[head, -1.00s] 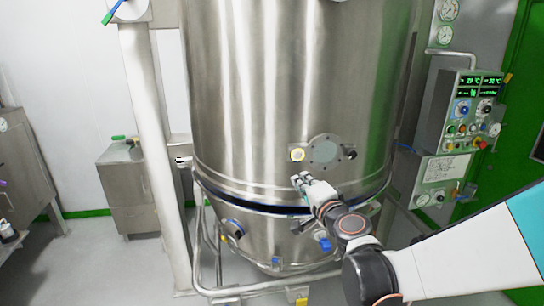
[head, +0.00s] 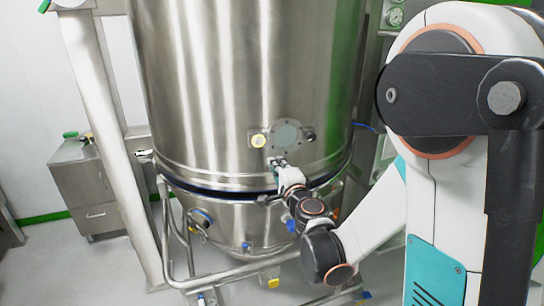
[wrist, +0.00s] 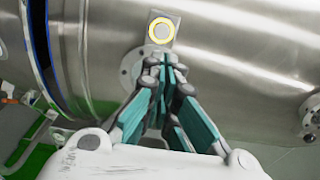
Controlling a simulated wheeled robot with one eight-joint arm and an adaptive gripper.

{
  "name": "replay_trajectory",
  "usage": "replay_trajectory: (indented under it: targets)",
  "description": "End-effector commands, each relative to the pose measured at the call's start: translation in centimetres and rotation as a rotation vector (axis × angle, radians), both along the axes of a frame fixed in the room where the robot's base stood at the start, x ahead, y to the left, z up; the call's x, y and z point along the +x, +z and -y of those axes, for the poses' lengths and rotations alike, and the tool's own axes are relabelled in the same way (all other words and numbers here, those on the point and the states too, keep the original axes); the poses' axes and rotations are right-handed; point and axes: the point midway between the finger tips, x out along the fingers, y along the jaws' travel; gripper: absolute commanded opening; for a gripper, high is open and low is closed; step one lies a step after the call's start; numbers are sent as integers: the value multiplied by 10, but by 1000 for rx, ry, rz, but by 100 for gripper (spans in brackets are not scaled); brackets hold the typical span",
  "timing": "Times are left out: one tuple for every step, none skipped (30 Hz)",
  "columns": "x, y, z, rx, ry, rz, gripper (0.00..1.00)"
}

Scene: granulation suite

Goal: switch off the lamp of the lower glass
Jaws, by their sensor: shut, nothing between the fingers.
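The lower glass (head: 287,135) is a round sight glass in a bolted flange on the steel vessel, just above the dark seam. Its lamp button (head: 258,141), ringed in bright yellow with a pale centre, sits left of the glass; a black knob (head: 310,137) is on the right. My gripper (head: 276,161) is shut and empty, just below the glass and to the lower right of the button. In the wrist view, the button (wrist: 162,30) shows beyond the fingertips (wrist: 164,60), apart in the picture; whether they touch the vessel is unclear. My fingers hide most of the flange (wrist: 129,66).
The steel vessel (head: 220,80) fills the middle. A pipe frame (head: 225,277) runs beneath it, and a white column (head: 95,120) stands left. A steel cabinet (head: 85,185) is farther left. Another round port (wrist: 311,112) shows at the wrist view's right edge.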

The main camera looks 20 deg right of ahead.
Motion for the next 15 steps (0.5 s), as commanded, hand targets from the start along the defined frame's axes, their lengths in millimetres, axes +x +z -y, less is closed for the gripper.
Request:
replay_trajectory:
  targets:
    - [8, -1, 0, 0, 0, 0, 0]
    - [12, -1, 0, 0, 0, 0, 0]
    - [19, -1, 1, 0, 0, 0, 0]
    - [25, -1, 1, 0, 0, 0, 0]
    - [31, -1, 1, 0, 0, 0, 0]
    - [39, -1, 1, 0, 0, 0, 0]
    - [45, -1, 1, 0, 0, 0, 0]
    - [51, -1, 2, 0, 0, 0, 0]
    - [59, -1, 2, 0, 0, 0, 0]
    - [65, -1, 2, 0, 0, 0, 0]
    - [71, -1, 2, 0, 0, 0, 0]
    - [78, -1, 2, 0, 0, 0, 0]
    - [84, -1, 3, 0, 1, 0, 0]
    - [90, -1, 3, 0, 1, 0, 0]
    - [96, -1, 3, 0, 1, 0, 0]
